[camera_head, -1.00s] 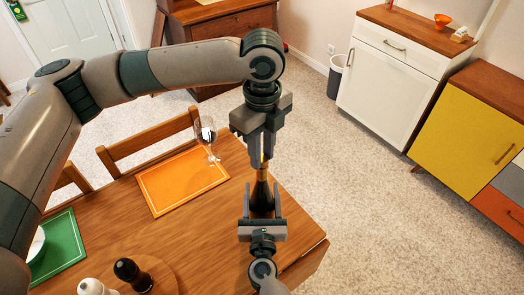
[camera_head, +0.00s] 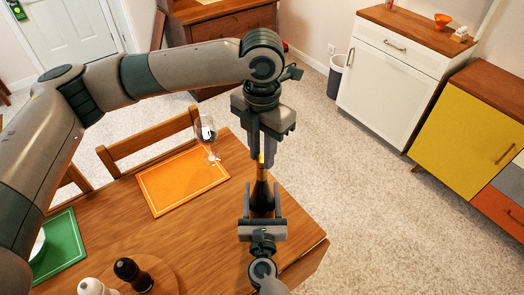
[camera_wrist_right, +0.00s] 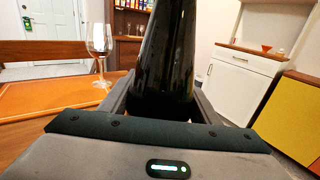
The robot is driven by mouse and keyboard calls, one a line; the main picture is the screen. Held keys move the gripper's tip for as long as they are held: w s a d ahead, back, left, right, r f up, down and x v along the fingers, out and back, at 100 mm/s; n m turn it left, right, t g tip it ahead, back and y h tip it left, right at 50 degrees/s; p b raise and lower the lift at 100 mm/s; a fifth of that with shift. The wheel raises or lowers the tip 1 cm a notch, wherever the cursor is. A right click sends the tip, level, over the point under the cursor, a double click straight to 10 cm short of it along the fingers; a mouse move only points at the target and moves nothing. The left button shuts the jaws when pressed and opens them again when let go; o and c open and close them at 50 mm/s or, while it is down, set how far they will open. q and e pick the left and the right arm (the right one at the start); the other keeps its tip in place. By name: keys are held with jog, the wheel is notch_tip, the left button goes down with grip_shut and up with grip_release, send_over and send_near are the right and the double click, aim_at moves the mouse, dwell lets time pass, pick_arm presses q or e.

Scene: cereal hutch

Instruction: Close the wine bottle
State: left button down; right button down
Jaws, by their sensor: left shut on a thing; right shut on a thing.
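The dark wine bottle (camera_head: 262,196) with a gold neck stands upright at the right side of the wooden table. My right gripper (camera_head: 262,212) is shut around its body from the near side. The bottle's dark glass fills the middle of the right wrist view (camera_wrist_right: 166,60), between the fingers. My left gripper (camera_head: 263,160) points straight down over the bottle's mouth, its fingers shut on a small cork. The cork is mostly hidden by the fingers, and I cannot tell how deep it sits in the neck.
A wine glass (camera_head: 206,133) stands by the orange placemat (camera_head: 183,180), left of my left gripper. A dark pepper mill (camera_head: 132,274) and a white shaker (camera_head: 92,287) are near the front. A chair (camera_head: 150,140) stands behind the table. The floor to the right is clear.

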pick_arm(q)
jog(key=m, duration=0.6)
jog(key=shift+w+r, duration=0.1)
jog(key=shift+m, duration=1.1)
jog(key=c, duration=1.5)
grip_release()
jog(key=shift+o, duration=0.2)
jog(key=shift+r, duration=2.15)
jog(key=shift+c, duration=0.3)
